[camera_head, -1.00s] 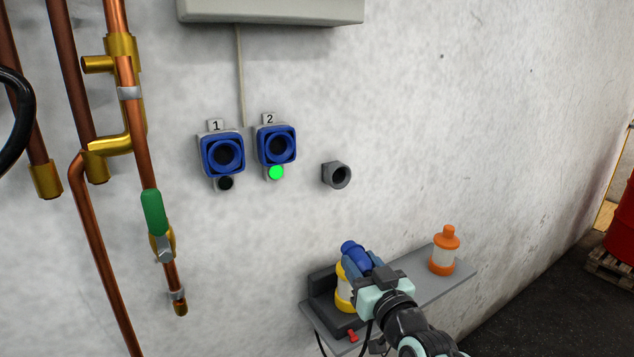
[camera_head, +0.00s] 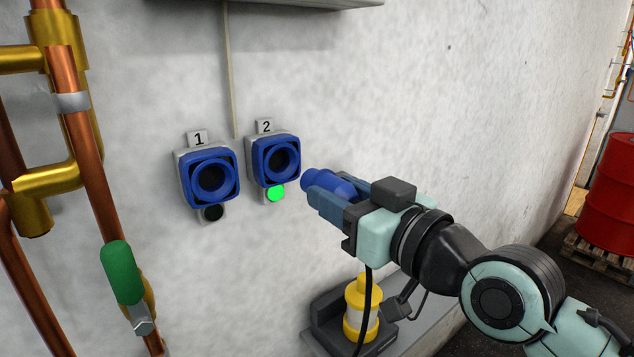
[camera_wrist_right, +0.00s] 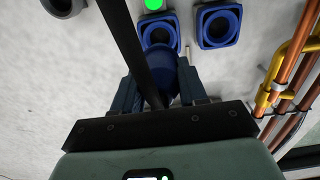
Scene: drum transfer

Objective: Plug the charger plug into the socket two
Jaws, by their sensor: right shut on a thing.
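Socket two (camera_head: 276,159) is a blue square socket with a dark round opening, under a "2" label, with a lit green lamp below it. It also shows in the right wrist view (camera_wrist_right: 158,27). My right gripper (camera_head: 330,190) is shut on the blue charger plug (camera_head: 318,183), just right of socket two. The plug points left toward the socket, and in the head view a small gap shows between them. In the right wrist view the plug (camera_wrist_right: 166,70) lies between the fingers, its front end near socket two. A black cable (camera_head: 366,300) hangs below the gripper. My left gripper is not in view.
Socket one (camera_head: 209,178) is left of socket two, with a dark lamp. Copper pipes with a green-handled valve (camera_head: 122,272) run at the left. A red drum (camera_head: 607,200) stands far right.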

